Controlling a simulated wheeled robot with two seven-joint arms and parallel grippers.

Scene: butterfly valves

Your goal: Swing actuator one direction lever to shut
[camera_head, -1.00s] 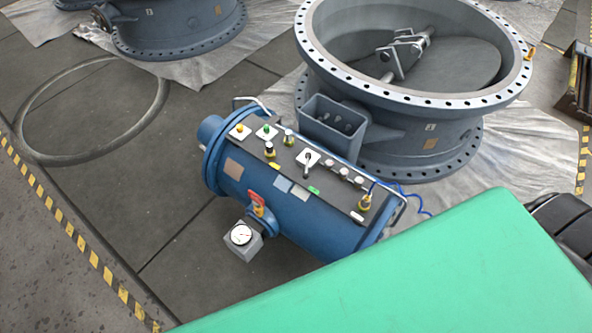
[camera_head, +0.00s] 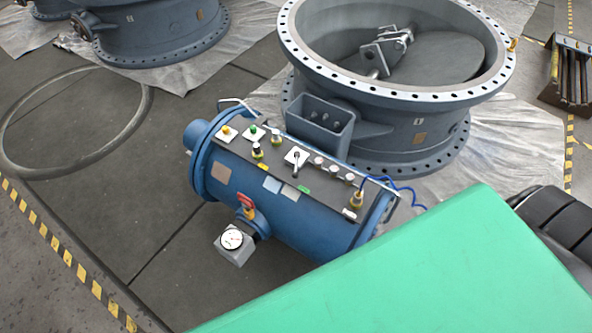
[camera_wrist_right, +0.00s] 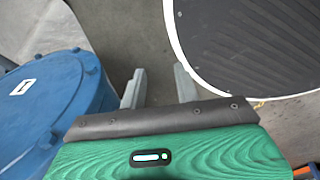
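The actuator is a blue cylinder (camera_head: 290,215) lying on the floor, with a dark control panel (camera_head: 230,148) along its top. A small lever (camera_head: 295,165) stands on a white square plate in the panel's middle, its handle pointing toward the bottom of the picture. I take this for the direction lever; its labels are too small to read. My right gripper (camera_wrist_right: 158,86) shows in the right wrist view, its two grey fingers apart with nothing between them. It is not seen in the head view, and the lever is not recognisable in the wrist view. My left gripper is not in view.
A large grey butterfly valve (camera_head: 415,130) stands close behind the actuator. A pressure gauge (camera_head: 232,240) and a red-handled valve (camera_head: 246,203) project from its front. Blue hose (camera_head: 405,188) runs at its right end. Floor at left is open. The wrist view shows a blue rounded body (camera_wrist_right: 55,100).

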